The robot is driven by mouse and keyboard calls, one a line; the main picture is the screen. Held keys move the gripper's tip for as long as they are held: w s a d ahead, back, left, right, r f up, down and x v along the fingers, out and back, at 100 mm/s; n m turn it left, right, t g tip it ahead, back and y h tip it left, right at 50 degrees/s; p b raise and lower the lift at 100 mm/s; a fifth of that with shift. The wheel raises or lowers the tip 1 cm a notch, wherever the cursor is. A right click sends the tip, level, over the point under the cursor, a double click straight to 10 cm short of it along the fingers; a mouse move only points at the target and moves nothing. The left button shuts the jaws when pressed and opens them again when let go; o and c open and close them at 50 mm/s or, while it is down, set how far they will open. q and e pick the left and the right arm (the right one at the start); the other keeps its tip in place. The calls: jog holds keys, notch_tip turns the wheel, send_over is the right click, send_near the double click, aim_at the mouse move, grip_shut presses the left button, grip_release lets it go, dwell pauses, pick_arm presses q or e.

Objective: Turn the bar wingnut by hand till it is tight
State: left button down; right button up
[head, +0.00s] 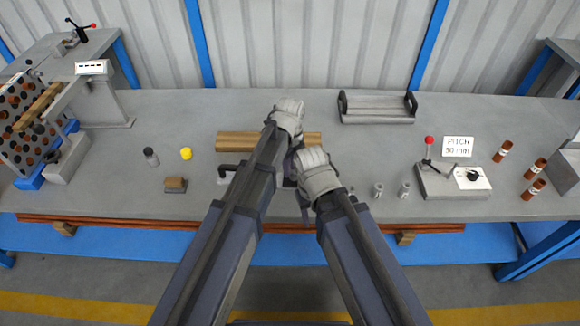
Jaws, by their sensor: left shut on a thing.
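My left gripper (297,142) reaches over the middle of the bench, in front of a long tan wooden bar (236,142). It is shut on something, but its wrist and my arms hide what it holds. My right gripper (304,204) is close beside it, lower in the picture; its dark fingers point down and whether they are open cannot be told. A dark fitting (290,174) shows in part between the two arms. A black handle-like piece (228,169) sticks out left of my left arm. I cannot make out the bar wingnut or the flanged shell.
A small brown block (175,185), a yellow cap (186,154) and a dark bottle (151,157) stand at left. Small metal cylinders (404,190) and a red-knobbed fixture (453,182) stand at right. A grey tray (377,107) is behind. Bare bench lies between.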

pick_arm(q)
jog(key=shift+m, duration=0.6)
dwell(0.6)
dwell(0.9)
jog(key=c, duration=1)
grip_release()
jog(key=shift+r, duration=0.1)
notch_tip(320, 180, up, 8)
jog(key=p, duration=0.8)
jog(key=shift+f, duration=0.2)
